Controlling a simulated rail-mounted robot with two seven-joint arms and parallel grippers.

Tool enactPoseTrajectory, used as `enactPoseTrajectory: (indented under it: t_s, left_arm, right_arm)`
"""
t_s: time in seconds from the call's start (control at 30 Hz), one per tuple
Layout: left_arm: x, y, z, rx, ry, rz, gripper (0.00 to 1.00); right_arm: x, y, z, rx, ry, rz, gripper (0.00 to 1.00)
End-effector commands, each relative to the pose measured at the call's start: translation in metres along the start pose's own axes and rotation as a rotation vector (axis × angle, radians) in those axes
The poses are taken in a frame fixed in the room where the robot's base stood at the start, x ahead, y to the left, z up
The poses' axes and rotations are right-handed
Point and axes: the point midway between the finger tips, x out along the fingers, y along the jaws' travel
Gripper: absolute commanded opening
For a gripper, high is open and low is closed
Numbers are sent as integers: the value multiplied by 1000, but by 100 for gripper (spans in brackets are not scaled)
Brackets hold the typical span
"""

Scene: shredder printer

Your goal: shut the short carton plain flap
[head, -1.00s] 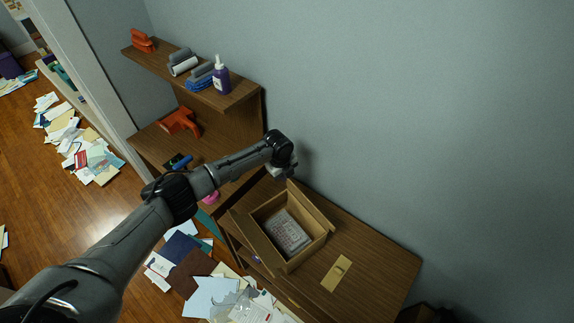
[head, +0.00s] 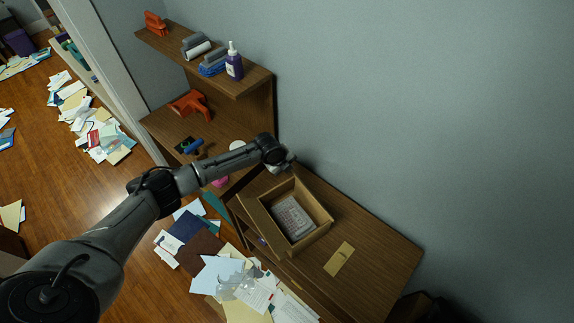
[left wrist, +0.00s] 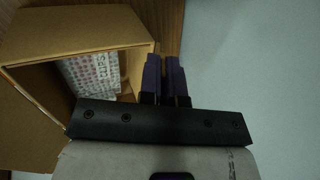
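The open carton (head: 317,233) stands on the lower wooden desk, with a grey-white printed packet (head: 292,216) inside. A long flap (head: 262,226) leans outward on its left side. The short flap at the far end is hard to make out beside my gripper. My left gripper (head: 282,166) is just beyond the carton's far end, partly hidden by its wrist. In the left wrist view, the purple fingers of my left gripper (left wrist: 165,75) are close together with only a thin gap. They sit just right of a carton panel (left wrist: 85,32). My right gripper is out of view.
A flat tan piece (head: 339,259) lies on the desk (head: 375,262) right of the carton. A blue-grey wall (head: 430,130) stands behind. A shelf (head: 258,84) with a purple bottle (head: 234,66) is farther back. Papers (head: 215,275) cover the floor at left.

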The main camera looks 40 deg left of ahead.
Motion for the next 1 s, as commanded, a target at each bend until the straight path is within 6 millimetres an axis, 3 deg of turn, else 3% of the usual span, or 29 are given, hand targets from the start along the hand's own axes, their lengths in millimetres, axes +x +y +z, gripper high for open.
enactPoseTrajectory:
  t_s: [0.1, 0.13, 0.4, 0.73, 1.0]
  left_arm:
    - [0, 0, 0, 0, 0, 0, 0]
    - [0, 0, 0, 0, 0, 0, 6]
    - [0, 0, 0, 0, 0, 1, 30]
    - [-6, 0, 1, 0, -1, 0, 30]
    - [-52, 0, 1, 3, -3, -1, 30]
  right_arm:
    - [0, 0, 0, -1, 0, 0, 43]
    - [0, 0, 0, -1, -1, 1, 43]
    - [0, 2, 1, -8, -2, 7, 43]
    - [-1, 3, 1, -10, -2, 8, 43]
    - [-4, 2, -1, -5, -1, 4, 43]
